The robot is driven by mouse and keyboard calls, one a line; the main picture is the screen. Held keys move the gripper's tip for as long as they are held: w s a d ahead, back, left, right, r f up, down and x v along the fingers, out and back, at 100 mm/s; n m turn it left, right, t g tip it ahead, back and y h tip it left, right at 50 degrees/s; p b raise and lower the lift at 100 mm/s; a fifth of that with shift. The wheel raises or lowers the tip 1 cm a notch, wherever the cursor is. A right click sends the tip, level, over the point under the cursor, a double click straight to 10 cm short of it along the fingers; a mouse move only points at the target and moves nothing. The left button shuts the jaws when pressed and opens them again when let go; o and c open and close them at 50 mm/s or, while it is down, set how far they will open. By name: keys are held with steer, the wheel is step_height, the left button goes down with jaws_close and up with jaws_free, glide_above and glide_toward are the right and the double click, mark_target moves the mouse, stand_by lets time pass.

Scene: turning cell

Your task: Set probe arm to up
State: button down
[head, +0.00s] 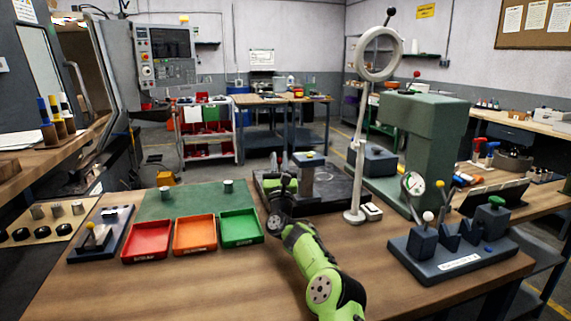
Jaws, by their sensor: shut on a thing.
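My green and black arm reaches up from the bottom edge, and my gripper (285,183) is at the near left part of a dark flat plate (340,199). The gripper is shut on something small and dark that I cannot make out. No part is readably marked as the probe arm. The dial stands tilted above the fixture, well apart from my gripper.
Red (147,240), orange (195,235) and green (240,226) trays stand left of my arm, before a green mat (190,203). A ring lamp (380,53) on a white post and a green machine (430,145) stand right of the plate. Front wood is clear.

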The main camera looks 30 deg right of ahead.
stand_by(0.3)
steer(key=c, duration=1)
jaws_free()
steer(key=shift+s, duration=0.1)
steer(key=shift+s+a+f, duration=0.15)
steer(key=shift+s+f, duration=0.05)
steer(key=shift+f, duration=0.1)
steer(key=b+v, duration=0.1)
steer(key=v, duration=0.1)
steer(key=shift+s+f, duration=0.2)
steer(key=s+a, duration=0.2)
steer(key=s, duration=0.1)
steer(key=s+a+b, duration=0.1)
steer(key=s, duration=0.3)
steer(key=s+a, duration=0.2)
steer(key=s, duration=0.1)
steer(key=shift+s+a+r, duration=0.2)
steer(key=shift+a, duration=0.15)
